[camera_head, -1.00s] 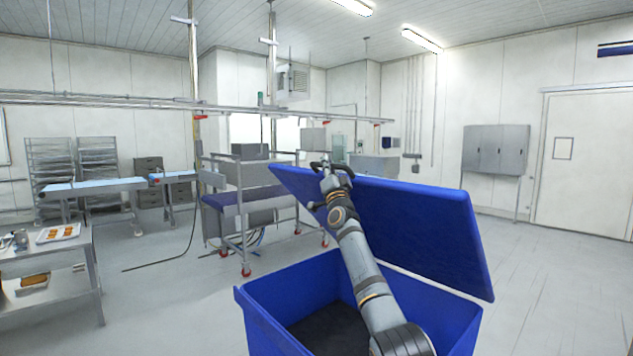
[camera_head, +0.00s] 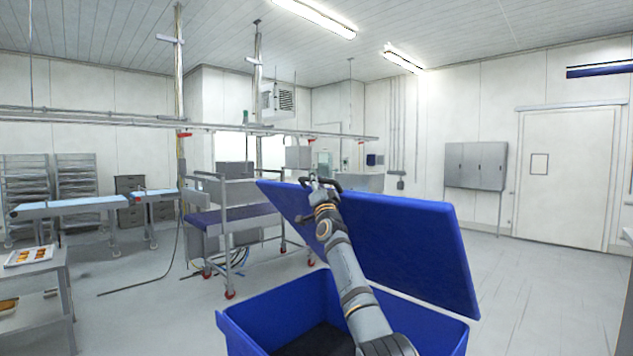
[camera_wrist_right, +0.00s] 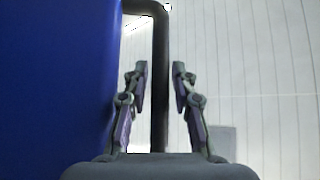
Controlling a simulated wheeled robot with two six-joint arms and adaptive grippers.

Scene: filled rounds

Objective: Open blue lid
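The blue lid (camera_head: 405,250) is raised and tilted above the blue bin (camera_head: 265,305) in the head view. The bin's mouth shows below it, with a dark inside. My right gripper (camera_head: 322,182) is at the lid's upper edge, my arm reaching up across the bin. In the right wrist view, the black handle bar (camera_wrist_right: 160,40) passes between the two close-set fingers of my right gripper (camera_wrist_right: 160,82), and the lid's blue face (camera_wrist_right: 55,85) fills the left side. The finger contact is small and hard to see. My left gripper is out of view.
A metal cart (camera_head: 235,215) with red casters stands behind the bin to the left. A steel table (camera_head: 38,290) with a tray is at the far left. Open floor (camera_head: 540,290) lies to the right, before a grey wall cabinet and a white door.

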